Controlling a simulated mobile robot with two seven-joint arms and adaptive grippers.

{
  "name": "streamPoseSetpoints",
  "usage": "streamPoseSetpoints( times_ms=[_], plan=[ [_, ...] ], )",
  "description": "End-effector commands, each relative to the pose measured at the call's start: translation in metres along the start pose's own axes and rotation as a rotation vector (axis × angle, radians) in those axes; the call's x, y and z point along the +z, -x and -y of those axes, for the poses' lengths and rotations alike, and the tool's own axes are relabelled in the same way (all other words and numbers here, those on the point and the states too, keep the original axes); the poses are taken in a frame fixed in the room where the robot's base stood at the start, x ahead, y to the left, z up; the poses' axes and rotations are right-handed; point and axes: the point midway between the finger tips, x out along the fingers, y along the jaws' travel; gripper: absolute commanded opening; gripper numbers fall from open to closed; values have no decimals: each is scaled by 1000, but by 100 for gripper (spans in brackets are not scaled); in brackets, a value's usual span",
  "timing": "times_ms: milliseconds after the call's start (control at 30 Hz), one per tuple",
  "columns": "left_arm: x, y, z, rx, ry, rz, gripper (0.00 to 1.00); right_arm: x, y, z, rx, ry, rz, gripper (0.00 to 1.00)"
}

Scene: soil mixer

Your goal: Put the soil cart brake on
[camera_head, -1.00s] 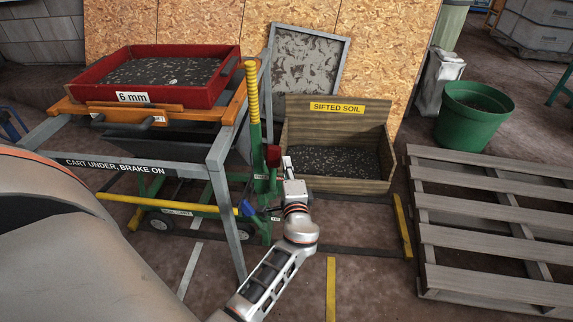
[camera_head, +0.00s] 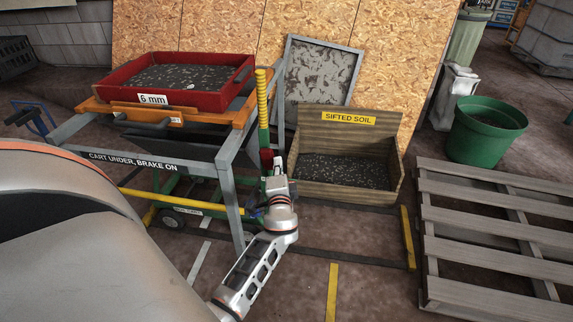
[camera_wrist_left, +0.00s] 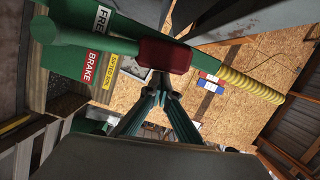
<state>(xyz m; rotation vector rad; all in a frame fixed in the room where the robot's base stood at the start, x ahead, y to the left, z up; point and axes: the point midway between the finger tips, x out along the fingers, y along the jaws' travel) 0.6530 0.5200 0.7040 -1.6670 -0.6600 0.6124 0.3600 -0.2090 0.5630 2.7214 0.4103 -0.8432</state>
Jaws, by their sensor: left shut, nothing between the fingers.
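The soil cart (camera_head: 205,191) has a green frame and stands under the grey sieve stand. Its brake lever is a green bar (camera_wrist_left: 105,43) with a red grip (camera_wrist_left: 165,54); the red grip also shows in the head view (camera_head: 267,157). In the left wrist view the bar passes between a FREE label (camera_wrist_left: 103,18) and a BRAKE label (camera_wrist_left: 92,68). My left gripper (camera_wrist_left: 161,78) is shut and empty, its fingertips right by the red grip; I cannot tell if they touch. In the head view my left gripper (camera_head: 275,168) partly hides the lever. My right gripper is out of view.
The stand (camera_head: 226,195) reads "CART UNDER, BRAKE ON" and bears a red 6 mm sieve (camera_head: 235,88). A yellow-gripped handle (camera_head: 262,95) rises beside the lever. A sifted soil box (camera_head: 390,165), green tub (camera_head: 485,130) and pallet (camera_head: 480,240) stand to the right.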

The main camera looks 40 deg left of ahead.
Motion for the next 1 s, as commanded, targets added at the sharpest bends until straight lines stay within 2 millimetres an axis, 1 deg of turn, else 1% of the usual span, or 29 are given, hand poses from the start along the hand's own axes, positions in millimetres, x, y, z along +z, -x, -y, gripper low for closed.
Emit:
streamPoseSetpoints(
  times_ms=[300,500,733,1000],
  plan=[
    [29,-8,6,39,161,0,0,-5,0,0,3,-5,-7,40],
    [43,-11,5,40,157,0,0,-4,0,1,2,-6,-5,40],
    [51,-13,5,40,155,2,0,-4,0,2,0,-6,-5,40],
    [55,-14,5,39,151,7,0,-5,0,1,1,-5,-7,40]
  ],
)
